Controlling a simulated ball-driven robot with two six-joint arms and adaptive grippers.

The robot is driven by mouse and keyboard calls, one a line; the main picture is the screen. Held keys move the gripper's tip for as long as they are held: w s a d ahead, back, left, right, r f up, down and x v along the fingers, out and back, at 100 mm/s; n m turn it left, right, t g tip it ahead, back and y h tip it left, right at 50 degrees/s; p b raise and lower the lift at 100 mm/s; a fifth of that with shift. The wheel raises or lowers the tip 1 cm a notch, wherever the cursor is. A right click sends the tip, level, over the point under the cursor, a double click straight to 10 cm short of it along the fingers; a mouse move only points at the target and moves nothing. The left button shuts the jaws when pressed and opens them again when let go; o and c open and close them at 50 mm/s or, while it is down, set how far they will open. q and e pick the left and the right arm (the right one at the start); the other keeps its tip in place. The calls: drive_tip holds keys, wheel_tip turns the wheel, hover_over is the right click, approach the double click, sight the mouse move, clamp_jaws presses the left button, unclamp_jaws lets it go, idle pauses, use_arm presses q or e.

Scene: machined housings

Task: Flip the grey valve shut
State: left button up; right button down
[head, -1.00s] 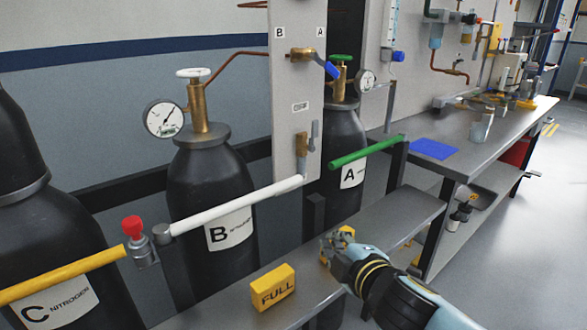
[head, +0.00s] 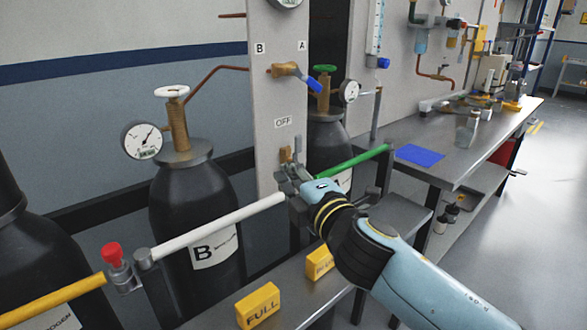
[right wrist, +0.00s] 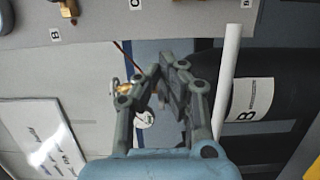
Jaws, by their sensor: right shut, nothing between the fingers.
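The grey valve's brass body (head: 285,155) shows on the panel just below the OFF label. My left gripper is not in view.
A brass valve with a blue handle (head: 315,86) sits higher on the panel (head: 275,90). A white bar (head: 220,225) and a green bar (head: 360,159) run close to my gripper. Yellow FULL block (head: 258,306) and another yellow block (head: 319,263) rest on the low shelf.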

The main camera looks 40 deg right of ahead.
sight(296, 152)
drive_tip(key=w, duration=0.2)
drive_tip(key=w+d, duration=0.1)
drive_tip(key=w, duration=0.4)
drive_tip(key=shift+w+d+p, duration=0.15)
drive_tip(key=shift+w+p, duration=0.05)
drive_tip(key=shift+p, duration=0.15)
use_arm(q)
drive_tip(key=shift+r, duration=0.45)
use_arm(e)
drive_tip(key=shift+w+d, duration=0.15)
drive_tip(key=shift+d, duration=1.8)
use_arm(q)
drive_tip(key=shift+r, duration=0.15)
use_arm(e)
drive_tip(key=shift+r, duration=0.1)
use_arm(q)
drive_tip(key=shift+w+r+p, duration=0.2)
drive_tip(key=shift+p, duration=0.1)
use_arm(e)
drive_tip(key=shift+d+m, duration=0.2)
drive_tip(key=shift+m, duration=0.2)
